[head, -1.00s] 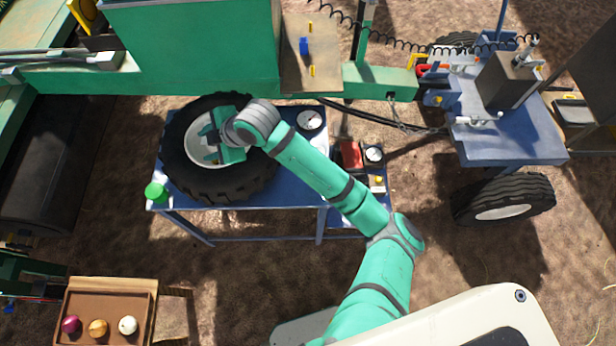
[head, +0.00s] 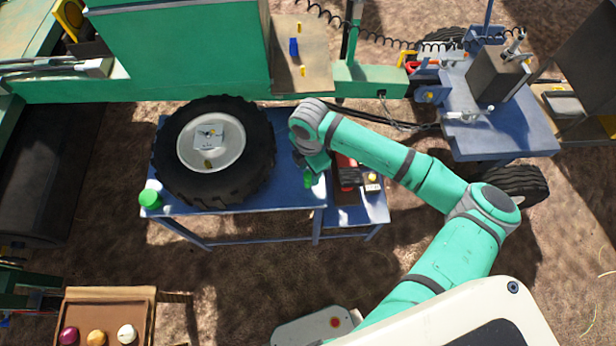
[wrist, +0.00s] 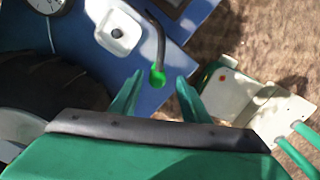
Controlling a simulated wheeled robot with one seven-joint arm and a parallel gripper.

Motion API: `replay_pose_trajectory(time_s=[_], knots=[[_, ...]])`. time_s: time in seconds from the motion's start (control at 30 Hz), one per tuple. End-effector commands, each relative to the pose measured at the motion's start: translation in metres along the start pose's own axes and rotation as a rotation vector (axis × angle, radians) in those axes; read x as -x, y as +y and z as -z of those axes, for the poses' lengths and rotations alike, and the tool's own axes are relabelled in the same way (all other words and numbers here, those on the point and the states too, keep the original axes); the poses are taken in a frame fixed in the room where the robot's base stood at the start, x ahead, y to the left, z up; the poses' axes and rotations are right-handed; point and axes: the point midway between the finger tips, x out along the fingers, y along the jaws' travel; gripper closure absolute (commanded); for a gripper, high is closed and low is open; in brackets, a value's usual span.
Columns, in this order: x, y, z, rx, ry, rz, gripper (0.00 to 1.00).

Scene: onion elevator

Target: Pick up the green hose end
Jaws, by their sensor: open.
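The green hose end (wrist: 157,77) is a small bright green tip on a black hose (wrist: 160,40) in the wrist view. It shows between the fingertips of my gripper (wrist: 159,76), which are apart on either side of it. I cannot tell whether the fingers touch it or how far below them it lies. In the head view my gripper (head: 316,162) points down over the right end of the blue table (head: 285,197), right of the big tyre. My wrist hides much of that spot.
A large black tyre (head: 258,150) with a white hub lies on the blue table. A green-capped item (head: 150,198) stands at the table's left corner. A red item (head: 347,172) sits just right of my gripper. A brown tray (head: 105,305) with onions is at lower left.

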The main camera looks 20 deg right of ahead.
Motion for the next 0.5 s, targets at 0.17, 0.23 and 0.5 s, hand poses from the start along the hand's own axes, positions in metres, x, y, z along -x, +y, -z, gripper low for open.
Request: replay_pose_trajectory(time_s=[0.17,0.23,0.5], knots=[[-0.016,0.002,0.004,0.006,0.0,0.0,0.58],[-0.019,0.003,0.005,0.008,0.001,-0.001,0.58],[-0.053,0.005,0.004,0.0,0.0,0.001,0.58]])
